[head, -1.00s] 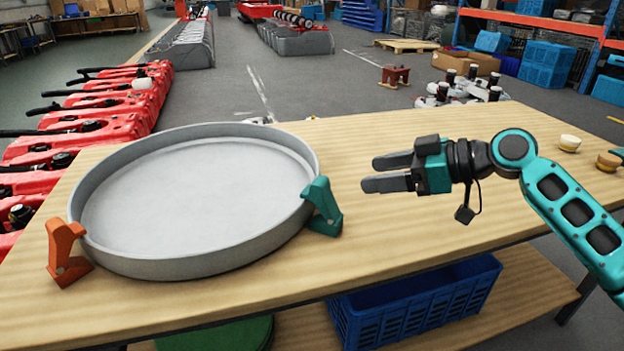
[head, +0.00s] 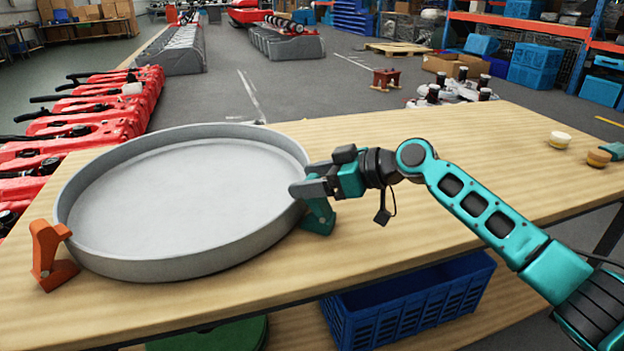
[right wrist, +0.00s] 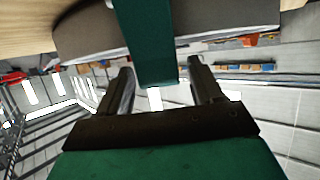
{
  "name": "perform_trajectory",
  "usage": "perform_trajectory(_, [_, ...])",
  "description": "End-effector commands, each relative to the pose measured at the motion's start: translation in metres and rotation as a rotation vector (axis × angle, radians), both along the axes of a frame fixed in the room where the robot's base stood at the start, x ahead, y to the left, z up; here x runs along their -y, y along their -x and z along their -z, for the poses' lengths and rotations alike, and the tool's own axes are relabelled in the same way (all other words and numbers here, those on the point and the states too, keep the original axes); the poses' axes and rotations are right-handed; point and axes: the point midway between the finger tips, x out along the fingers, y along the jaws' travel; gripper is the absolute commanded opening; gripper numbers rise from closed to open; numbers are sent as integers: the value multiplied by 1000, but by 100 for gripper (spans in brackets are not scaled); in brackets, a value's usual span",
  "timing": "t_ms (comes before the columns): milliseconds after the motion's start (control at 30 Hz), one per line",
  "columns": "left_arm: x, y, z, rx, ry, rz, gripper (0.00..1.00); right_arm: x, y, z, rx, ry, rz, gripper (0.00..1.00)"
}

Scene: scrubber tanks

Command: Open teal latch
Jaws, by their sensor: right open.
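The teal latch (head: 319,216) stands at the right side of the round grey tank lid or tray (head: 180,262), against its rim. My right gripper (head: 300,189) is at the upper part of this latch and partly hides it in the head view. In the right wrist view the teal latch (right wrist: 145,45) reaches down between the two open fingers of my right gripper (right wrist: 160,85), with a gap on each side. An orange latch (head: 50,256) stands at the left side of the tray.
The tray rests on a wooden table (head: 450,180). A blue crate (head: 410,300) sits on the shelf below. Small round knobs (head: 559,139) lie at the table's right end. Red machines (head: 90,120) stand to the left.

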Motion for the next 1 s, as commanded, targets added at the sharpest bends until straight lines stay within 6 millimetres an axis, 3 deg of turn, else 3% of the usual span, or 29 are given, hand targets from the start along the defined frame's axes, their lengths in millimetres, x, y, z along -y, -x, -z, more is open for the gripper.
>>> perform_trajectory(67, [0, 0, 0, 0, -1, 1, 99, 0, 0, 0, 0, 0, 0, 66])
perform_trajectory(733, [0, -2, -2, 6, 1, -1, 99, 1, 0, 0, -1, 1, 0, 2])
perform_trajectory(1000, [2, -3, 3, 5, 7, -4, 99, 1, 1, 3, 2, -12, 0, 0])
